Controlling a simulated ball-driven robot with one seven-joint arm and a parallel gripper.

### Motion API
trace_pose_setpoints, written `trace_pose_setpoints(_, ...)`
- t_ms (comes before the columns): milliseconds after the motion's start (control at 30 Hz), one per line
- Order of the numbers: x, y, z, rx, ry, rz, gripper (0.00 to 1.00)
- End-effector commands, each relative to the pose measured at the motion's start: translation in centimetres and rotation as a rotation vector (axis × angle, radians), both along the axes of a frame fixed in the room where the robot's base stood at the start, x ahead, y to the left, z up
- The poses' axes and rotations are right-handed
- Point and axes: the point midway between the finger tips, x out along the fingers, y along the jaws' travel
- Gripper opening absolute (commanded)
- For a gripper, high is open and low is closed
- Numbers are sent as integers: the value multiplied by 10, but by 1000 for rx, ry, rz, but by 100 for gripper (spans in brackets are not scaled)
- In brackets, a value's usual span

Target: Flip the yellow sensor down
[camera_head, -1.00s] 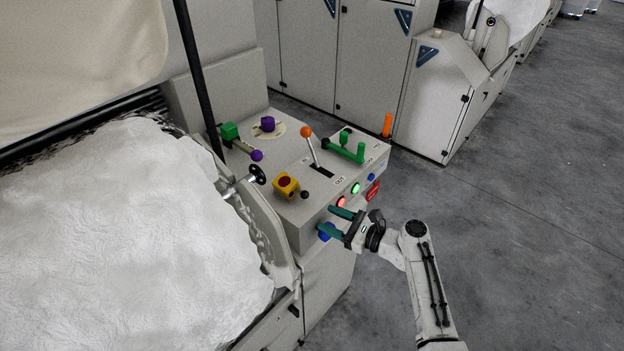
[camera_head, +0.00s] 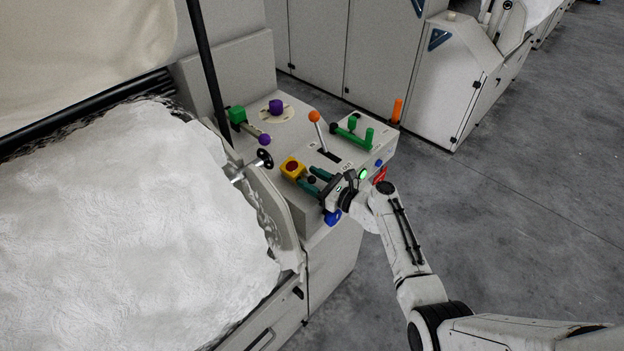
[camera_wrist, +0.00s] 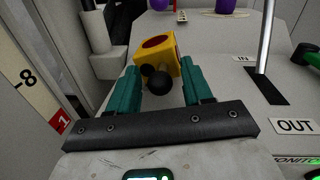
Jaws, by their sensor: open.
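The yellow sensor (camera_head: 291,168) is a small yellow block with a dark red round face, on the near left part of the console top. In the wrist view, the yellow sensor (camera_wrist: 170,46) is straight ahead, with a black ball knob (camera_wrist: 159,82) on its near side. My gripper (camera_head: 310,177) has teal fingers and is open, just to the right of the sensor. In the wrist view, my gripper (camera_wrist: 158,76) has its two fingers on either side of the black knob, with gaps showing. Whether a finger touches the yellow block cannot be told.
An orange-knobbed lever (camera_head: 315,117) stands in a slot behind my gripper. A green handle (camera_head: 353,133), a purple knob (camera_head: 276,106) and a black handwheel (camera_head: 264,158) are around it. Open floor lies right.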

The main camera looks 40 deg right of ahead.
Motion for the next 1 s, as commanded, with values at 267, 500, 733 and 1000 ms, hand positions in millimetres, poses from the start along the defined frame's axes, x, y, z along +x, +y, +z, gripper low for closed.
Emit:
trace_pose_setpoints(267, 1, 0, 0, 0, 0, 0, 50)
trace_pose_setpoints(500, 1, 0, 0, 0, 0, 0, 27)
trace_pose_setpoints(733, 1, 0, 0, 0, 0, 0, 5)
trace_pose_setpoints(1000, 1, 1, 0, -10, 0, 0, 0)
